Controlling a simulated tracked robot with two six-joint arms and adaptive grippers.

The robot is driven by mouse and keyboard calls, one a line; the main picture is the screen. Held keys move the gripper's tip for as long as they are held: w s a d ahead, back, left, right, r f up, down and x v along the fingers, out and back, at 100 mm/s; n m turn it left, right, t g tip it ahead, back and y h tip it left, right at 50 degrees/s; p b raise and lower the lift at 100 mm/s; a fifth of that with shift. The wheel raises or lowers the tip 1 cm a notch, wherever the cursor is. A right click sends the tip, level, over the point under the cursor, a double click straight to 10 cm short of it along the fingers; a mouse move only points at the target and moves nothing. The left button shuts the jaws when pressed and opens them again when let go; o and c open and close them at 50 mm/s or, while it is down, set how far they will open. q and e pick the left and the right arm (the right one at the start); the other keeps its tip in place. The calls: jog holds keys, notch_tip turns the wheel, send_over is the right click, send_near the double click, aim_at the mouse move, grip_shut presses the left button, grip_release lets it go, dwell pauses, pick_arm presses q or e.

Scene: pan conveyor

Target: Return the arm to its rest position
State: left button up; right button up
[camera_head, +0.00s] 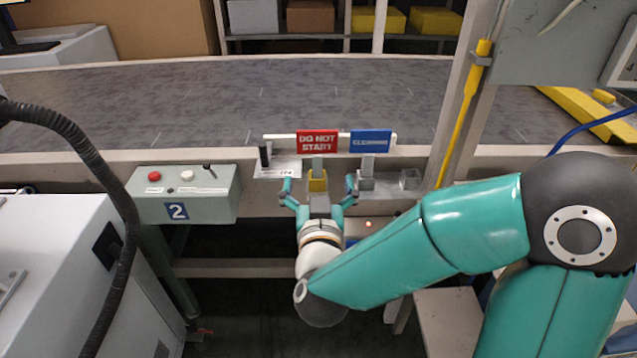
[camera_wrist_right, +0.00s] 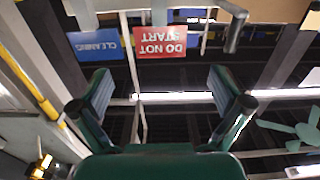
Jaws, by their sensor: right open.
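My right gripper (camera_head: 319,194) is in front of the conveyor's front rail, its two teal fingers spread apart. In the right wrist view the fingers (camera_wrist_right: 165,100) are wide apart with nothing between them. A red "DO NOT START" sign (camera_head: 317,142) stands just beyond the gripper, above a yellow block (camera_head: 317,180) that appears between or just behind the fingertips. The red sign also shows upside down in the right wrist view (camera_wrist_right: 161,42). A blue "CLEANING" sign (camera_head: 370,142) stands to its right. My left gripper is not in view.
A control box (camera_head: 183,195) with a red button, a white button and a "2" label is left of the gripper. The grey conveyor belt (camera_head: 200,100) runs behind. A yellow-wrapped post (camera_head: 465,110) rises at the right. A white cabinet (camera_head: 50,270) and black hose (camera_head: 120,220) are at the left.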

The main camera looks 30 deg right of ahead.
notch_tip(320, 180, down, 27)
jog(key=n+g+y, duration=0.4)
jog(key=g+y, duration=0.1)
jog(key=s+a+f+g+y, duration=0.3)
jog(key=s+a+f, duration=0.25)
jog(key=f, duration=0.45)
jog(key=s+a+f+g+y, duration=0.3)
jog(key=s+a, duration=0.2)
jog(key=s, duration=0.1)
jog(key=s+a+f+g+y, duration=0.25)
jog(key=s+a+g, duration=0.2)
jog(key=s, duration=0.25)
notch_tip(320, 180, up, 20)
jog(key=p, duration=2)
jog(key=shift+w+a+t, duration=0.15)
jog(key=shift+t, duration=0.2)
